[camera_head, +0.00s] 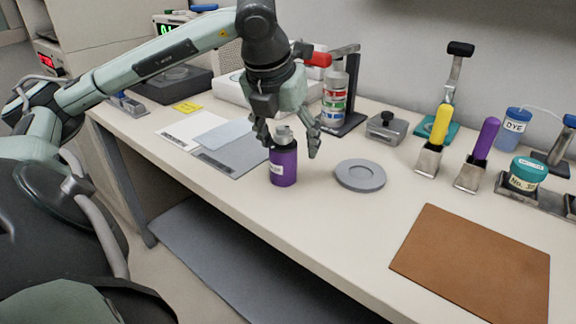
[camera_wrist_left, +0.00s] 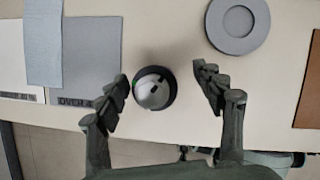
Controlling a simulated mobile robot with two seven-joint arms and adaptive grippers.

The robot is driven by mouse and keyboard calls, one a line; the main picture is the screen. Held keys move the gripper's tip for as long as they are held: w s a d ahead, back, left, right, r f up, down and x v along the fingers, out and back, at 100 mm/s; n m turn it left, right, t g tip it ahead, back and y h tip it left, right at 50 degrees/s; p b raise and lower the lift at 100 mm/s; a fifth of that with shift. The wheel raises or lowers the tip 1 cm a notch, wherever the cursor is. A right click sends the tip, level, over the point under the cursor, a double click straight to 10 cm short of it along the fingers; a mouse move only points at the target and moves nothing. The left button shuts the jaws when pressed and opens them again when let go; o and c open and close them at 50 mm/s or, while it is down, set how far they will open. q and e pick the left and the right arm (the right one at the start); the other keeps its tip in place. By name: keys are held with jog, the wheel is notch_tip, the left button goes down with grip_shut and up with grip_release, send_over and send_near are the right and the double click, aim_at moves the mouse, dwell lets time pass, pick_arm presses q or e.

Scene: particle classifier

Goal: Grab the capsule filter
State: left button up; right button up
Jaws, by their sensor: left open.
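A purple cylinder with a white label and a grey metallic top (camera_head: 284,166) stands upright near the table's front edge; I take it for the capsule filter, though its label is too small to read. My left gripper (camera_head: 289,146) points down over it, open, with its fingers on either side of the top. In the left wrist view the top of the cylinder (camera_wrist_left: 153,88) shows as a shiny dome in a dark ring, between the open fingers (camera_wrist_left: 162,84) and nearer the left one. Gaps show on both sides. My right gripper is not in view.
A grey round dish (camera_head: 360,176) lies just right of the cylinder. Grey and white sheets (camera_head: 238,150) lie to its left. Behind stands a holder with a banded bottle (camera_head: 335,98). A brown mat (camera_head: 475,262) and yellow- and purple-handled scoops (camera_head: 478,150) are farther right.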

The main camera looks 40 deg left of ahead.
pick_arm(q)
jog(key=shift+x, duration=1)
jog(key=shift+w, duration=0.1)
grip_shut()
jog(key=shift+r, duration=0.15)
